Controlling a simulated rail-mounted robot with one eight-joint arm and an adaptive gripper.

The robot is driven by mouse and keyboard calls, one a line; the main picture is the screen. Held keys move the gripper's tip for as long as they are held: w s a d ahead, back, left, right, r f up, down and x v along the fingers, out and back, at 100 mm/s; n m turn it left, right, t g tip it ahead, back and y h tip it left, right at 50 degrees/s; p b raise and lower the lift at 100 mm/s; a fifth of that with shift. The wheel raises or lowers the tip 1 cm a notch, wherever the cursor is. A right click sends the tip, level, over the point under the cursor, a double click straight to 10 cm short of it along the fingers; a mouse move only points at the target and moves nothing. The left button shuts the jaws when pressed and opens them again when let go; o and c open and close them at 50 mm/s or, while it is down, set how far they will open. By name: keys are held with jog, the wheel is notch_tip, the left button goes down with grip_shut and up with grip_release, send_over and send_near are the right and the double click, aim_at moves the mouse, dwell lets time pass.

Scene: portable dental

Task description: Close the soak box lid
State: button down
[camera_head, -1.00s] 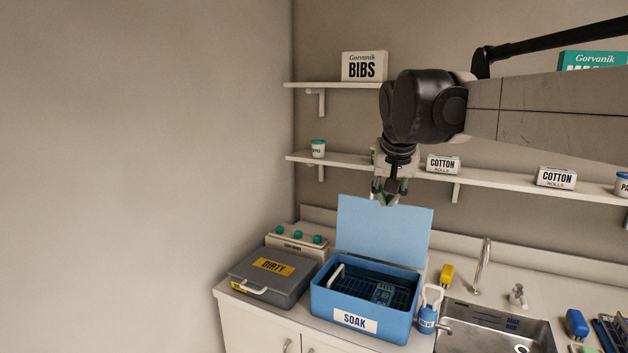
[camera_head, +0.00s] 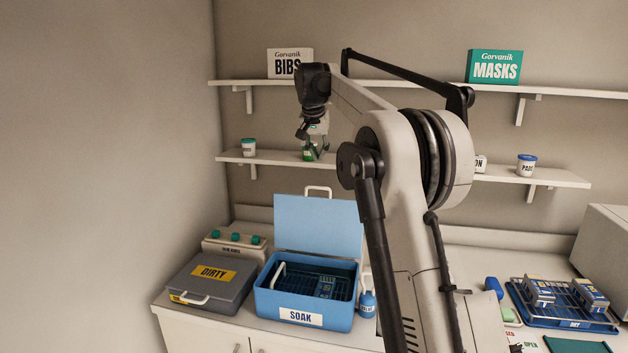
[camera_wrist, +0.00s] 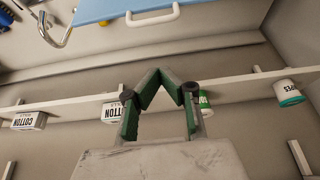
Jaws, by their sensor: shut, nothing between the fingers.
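The blue soak box (camera_head: 303,311), labelled SOAK, stands open on the counter. Its light blue lid (camera_head: 318,224) stands up at the back, with a white handle (camera_head: 318,190) on its top edge. Inside the box are a dark rack (camera_head: 296,280) with a white handle and a blue item (camera_head: 325,287). My gripper (camera_head: 309,154) is above and behind the lid, near the lower shelf, apart from the lid. In the wrist view my gripper (camera_wrist: 174,75) has its green fingertips together and empty. The lid edge (camera_wrist: 115,8) and its handle (camera_wrist: 152,18) show at the top there.
The grey DIRTY box (camera_head: 205,285) stands left of the soak box. A small blue bottle (camera_head: 367,303) is close on its right. Shelves (camera_head: 265,158) run along the wall behind, with cups and cartons. A blue tray (camera_head: 565,316) lies at the far right.

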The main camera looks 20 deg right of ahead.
jog(key=p+x, duration=0.1)
jog(key=x, duration=1)
jog(key=s+a, duration=0.1)
jog(key=s+a+p, duration=0.1)
jog(key=s, duration=0.1)
jog(key=shift+a+r, duration=0.15)
jog(key=shift+s, duration=0.2)
